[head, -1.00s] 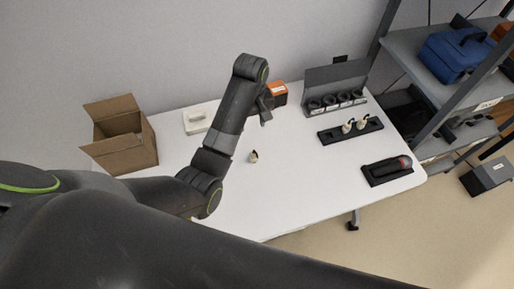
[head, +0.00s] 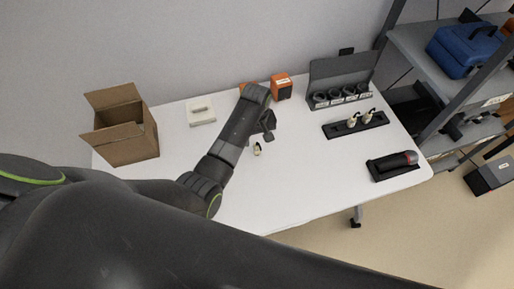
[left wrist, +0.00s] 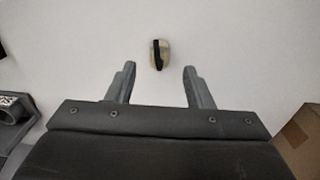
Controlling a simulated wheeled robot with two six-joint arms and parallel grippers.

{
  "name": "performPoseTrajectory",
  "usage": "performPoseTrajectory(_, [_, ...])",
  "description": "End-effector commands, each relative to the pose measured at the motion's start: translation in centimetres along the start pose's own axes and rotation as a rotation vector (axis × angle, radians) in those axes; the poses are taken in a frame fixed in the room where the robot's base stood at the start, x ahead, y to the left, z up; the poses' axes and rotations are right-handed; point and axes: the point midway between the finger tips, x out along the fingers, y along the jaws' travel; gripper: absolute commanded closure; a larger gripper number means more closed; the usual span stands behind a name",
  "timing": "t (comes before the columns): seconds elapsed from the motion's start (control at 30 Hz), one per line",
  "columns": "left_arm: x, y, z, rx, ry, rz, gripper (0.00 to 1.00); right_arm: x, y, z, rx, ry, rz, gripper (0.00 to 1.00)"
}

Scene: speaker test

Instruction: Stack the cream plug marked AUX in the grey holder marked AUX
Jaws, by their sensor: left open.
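A small cream plug (head: 257,149) with a dark part stands alone on the white table; its marking is too small to read. It also shows in the left wrist view (left wrist: 155,56), with a dark band, just beyond and between the fingertips. My left gripper (head: 268,123) is open and empty, behind the plug in the head view and apart from it. Its two fingers show in the left wrist view (left wrist: 159,72). The grey holder (head: 341,76) at the back right has a row of dark round sockets; its labels are unreadable. My right gripper is not in view.
Two cream plugs (head: 352,122) stand in a black tray (head: 338,131) before the holder. A dark cradle (head: 378,174) holds a red-tipped device. Orange boxes (head: 282,87), a white device (head: 200,111) and an open cardboard box (head: 127,150) line the back and left. The table's front middle is clear.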

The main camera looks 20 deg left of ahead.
Motion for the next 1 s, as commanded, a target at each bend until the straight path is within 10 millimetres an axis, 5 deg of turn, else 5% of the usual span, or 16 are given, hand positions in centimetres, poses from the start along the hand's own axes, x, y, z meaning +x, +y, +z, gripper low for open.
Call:
performPoseTrajectory(0.33, [4.0, 0.1, 0.3, 0.0, -0.002, -0.002, 0.53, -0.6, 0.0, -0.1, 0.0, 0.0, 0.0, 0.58])
performPoseTrajectory(0.7, [4.8, 0.1, 0.3, 0.0, 0.0, 0.0, 0.53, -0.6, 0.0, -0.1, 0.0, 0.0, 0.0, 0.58])
performPoseTrajectory(1.0, [4.8, 0.1, 0.3, 0.0, -0.001, -0.001, 0.92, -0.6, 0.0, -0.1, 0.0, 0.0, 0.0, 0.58])
